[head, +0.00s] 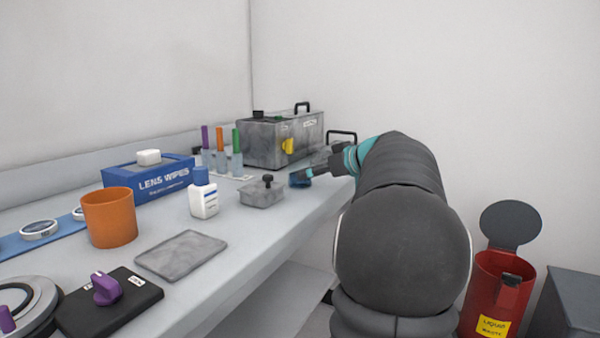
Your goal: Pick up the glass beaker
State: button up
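My gripper (310,173) is small and far off in the head view, low over the bench's right edge in front of the grey metal box. A small dark blue-teal shape (299,179) is at its tip. I cannot tell whether this is the glass beaker or part of the gripper. No other clear glass beaker can be made out. My own arm covers much of the area right of the gripper. The fingers are too small to show whether they are open or shut.
Left of the gripper are a lidded grey dish (262,194), a white bottle (204,200) and several colour-topped tubes (221,160). The grey metal box (270,145) stands behind. An orange cup (109,218) and a grey plate (181,255) are nearer. A red waste bin (488,290) stands right.

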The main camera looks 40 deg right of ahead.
jog(key=p+x, duration=0.1)
jog(key=x, duration=0.4)
jog(key=shift+a+f, duration=0.15)
jog(key=c, duration=1.4)
